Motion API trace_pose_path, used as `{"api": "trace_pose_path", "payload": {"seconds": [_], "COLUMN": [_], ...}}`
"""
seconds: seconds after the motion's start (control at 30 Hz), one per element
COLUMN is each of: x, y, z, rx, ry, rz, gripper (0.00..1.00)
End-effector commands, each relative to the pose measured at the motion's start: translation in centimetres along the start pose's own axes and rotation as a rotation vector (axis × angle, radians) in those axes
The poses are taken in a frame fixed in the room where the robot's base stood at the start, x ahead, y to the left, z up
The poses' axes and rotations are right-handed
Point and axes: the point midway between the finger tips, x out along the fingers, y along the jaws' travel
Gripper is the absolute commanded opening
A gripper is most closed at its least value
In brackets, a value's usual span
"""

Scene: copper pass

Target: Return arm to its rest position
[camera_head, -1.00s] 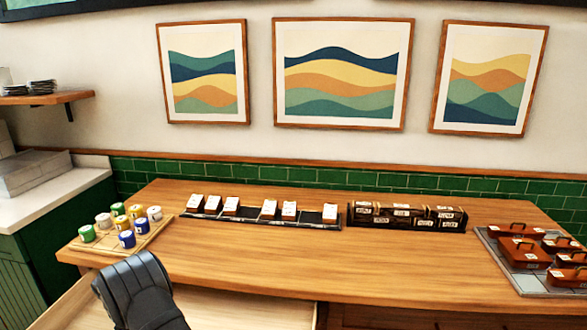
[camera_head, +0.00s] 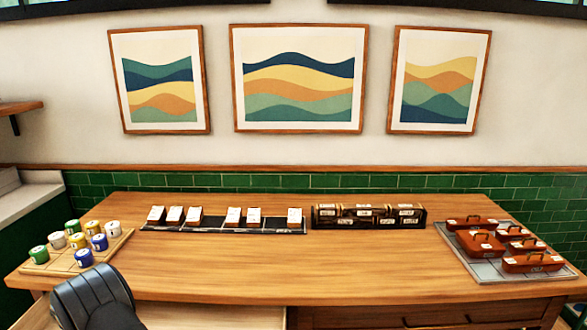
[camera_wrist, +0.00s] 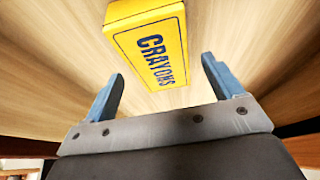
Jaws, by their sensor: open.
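My gripper (camera_wrist: 162,68) is open in the wrist view, with its two blue-grey fingers spread wide and nothing held between them. A yellow box marked CRAYONS (camera_wrist: 150,42) lies beyond the fingertips on a pale wooden surface (camera_wrist: 245,30). No contact between the fingers and the box shows. In the head view, a dark link of my arm (camera_head: 97,298) shows at the lower left, in front of the table's near edge. The gripper itself is out of the head view.
The wooden table (camera_head: 290,262) holds a board of small jars (camera_head: 45,268), a black rack with white-topped blocks (camera_head: 270,228), a dark box row (camera_head: 368,216) and a grey tray of red-brown lidded boxes (camera_head: 470,268). Its middle is clear. A pale open drawer (camera_head: 215,318) shows below the front edge.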

Motion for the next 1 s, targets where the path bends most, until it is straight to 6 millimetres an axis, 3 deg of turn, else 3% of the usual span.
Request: {"api": "trace_pose_path", "payload": {"seconds": [0.27,0.87,1.0], "x": [3.4,-8.7,-5.8], "y": [0.1,0.0,0.0], "z": [1.4,1.4,1.3], "rx": [-0.001,0.0,0.0], "ry": [0.003,-0.003,0.004], "rz": [0.001,-0.002,0.003], "gripper": [0.85,0.85,0.85]}}
